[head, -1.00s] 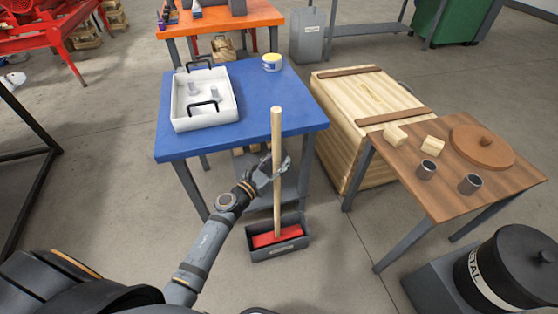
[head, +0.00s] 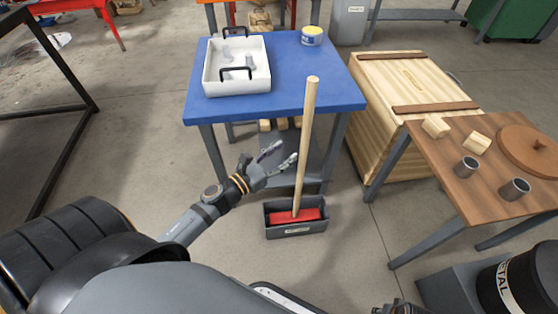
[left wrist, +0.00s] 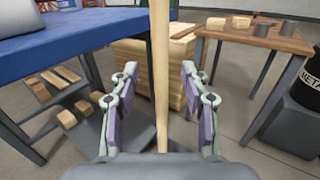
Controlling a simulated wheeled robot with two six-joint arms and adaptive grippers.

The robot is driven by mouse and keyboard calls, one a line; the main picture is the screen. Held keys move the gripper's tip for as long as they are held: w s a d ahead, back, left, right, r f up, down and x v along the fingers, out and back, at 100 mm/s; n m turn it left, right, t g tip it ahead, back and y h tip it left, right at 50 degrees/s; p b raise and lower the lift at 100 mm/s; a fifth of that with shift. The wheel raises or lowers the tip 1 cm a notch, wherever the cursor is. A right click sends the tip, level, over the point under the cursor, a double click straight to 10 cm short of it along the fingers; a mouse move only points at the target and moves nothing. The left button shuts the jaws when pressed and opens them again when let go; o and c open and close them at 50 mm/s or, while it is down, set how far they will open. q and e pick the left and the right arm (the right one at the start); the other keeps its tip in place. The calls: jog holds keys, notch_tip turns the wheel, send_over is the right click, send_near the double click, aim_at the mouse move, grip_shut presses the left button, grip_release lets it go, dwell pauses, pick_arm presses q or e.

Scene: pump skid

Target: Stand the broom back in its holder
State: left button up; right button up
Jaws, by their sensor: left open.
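The broom (head: 306,135) has a pale wooden handle and a red head (head: 298,216). Its head sits down inside the dark grey holder (head: 297,230) on the floor, and the handle stands up with a slight lean to the right. My left gripper (head: 281,157) is open, just left of the handle, at mid-height. In the left wrist view the handle (left wrist: 160,60) runs upright ahead of the gap between the open fingers (left wrist: 160,105), with space on both sides. The wrist view does not show the broom head. What may be my right gripper is too cut off at the bottom edge to identify.
A blue table (head: 290,75) with a white tray (head: 208,75) and a tub (head: 312,36) stands behind the holder. A wooden crate (head: 370,100) and a brown table (head: 455,192) stand to the right. The floor left of the holder is clear.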

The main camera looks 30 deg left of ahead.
pick_arm(q)
jog(key=shift+s+a+b, duration=0.2)
jog(key=shift+s+b, duration=0.15)
jog(key=shift+s, duration=0.35)
pick_arm(e)
jog(key=shift+w+a+r, duration=0.1)
jog(key=shift+a+r, duration=0.15)
jog(key=shift+r, duration=0.8)
jog(key=shift+a+r, duration=0.25)
jog(key=shift+r, duration=0.75)
pick_arm(q)
jog(key=shift+f, duration=0.1)
jog(key=s+a+f+n+g+y, duration=0.1)
jog(key=a+f+n+g+y, duration=0.3)
jog(key=f+n, duration=0.5)
jog(key=s+a+f+n+g+y, duration=0.15)
jog(key=a+f+n+y, duration=0.3)
jog(key=n, duration=0.85)
jog(key=s+d+f+n+g+h, duration=0.1)
jog(key=s+d+f+n+g, duration=0.2)
jog(key=s+f+n+g, duration=0.2)
jog(key=s+d+f+n+g, duration=0.3)
jog(key=s+f+n+g, duration=0.2)
jog(key=s+n, duration=0.6)
jog(key=shift+s+d+f+n+h, duration=0.25)
jog(key=shift+d+f+n+h, duration=0.1)
jog(key=shift+f+n, duration=0.65)
